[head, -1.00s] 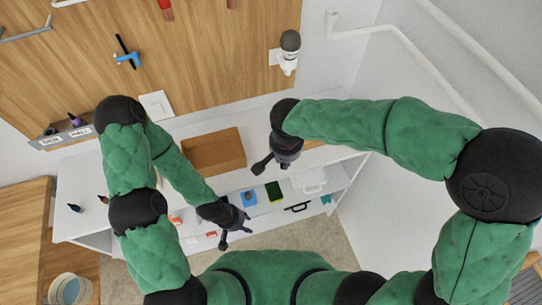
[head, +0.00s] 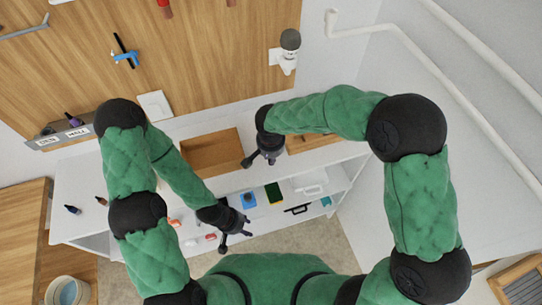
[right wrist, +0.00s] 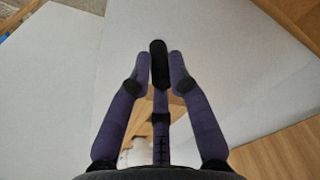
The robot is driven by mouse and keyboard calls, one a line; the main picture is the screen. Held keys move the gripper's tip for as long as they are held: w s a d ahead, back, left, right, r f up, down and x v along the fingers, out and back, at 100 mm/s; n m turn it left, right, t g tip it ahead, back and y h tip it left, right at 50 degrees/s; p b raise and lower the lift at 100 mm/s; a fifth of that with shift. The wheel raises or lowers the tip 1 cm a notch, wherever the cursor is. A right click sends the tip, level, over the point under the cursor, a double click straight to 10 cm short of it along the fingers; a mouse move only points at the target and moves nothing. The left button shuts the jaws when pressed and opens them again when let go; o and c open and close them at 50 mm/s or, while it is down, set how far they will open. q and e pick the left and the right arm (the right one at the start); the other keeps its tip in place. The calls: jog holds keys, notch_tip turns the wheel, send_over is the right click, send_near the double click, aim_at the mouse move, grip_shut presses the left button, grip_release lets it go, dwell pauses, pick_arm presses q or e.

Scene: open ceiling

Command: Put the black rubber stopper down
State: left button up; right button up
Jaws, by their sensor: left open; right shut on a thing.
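The black rubber stopper (right wrist: 158,60) shows in the right wrist view as a small dark, rounded piece between the fingertips of my right gripper (right wrist: 160,70). The fingers are shut on it. In the head view my right gripper (head: 260,161) is over the white bench, just right of an open wooden box; the stopper cannot be made out there. My left gripper (head: 236,232) is open and empty, lower in the head view, in front of the bench's lower shelf.
The wooden box (head: 212,153) stands on the white bench (head: 85,180); a second wooden piece (head: 312,143) is partly hidden behind my right arm. Small bottles (head: 73,209) stand at the left end. The lower shelf holds a blue item (head: 248,200) and a dark-green block (head: 273,193).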

jog(key=shift+f, duration=0.2)
jog(key=shift+f, duration=0.1)
jog(key=o, duration=0.8)
jog(key=shift+o, duration=0.2)
jog(key=shift+r, duration=0.5)
notch_tip(320, 180, up, 11)
jog(key=s+p, duration=0.1)
jog(key=shift+s+r+p, duration=0.15)
jog(key=shift+s+p, duration=0.2)
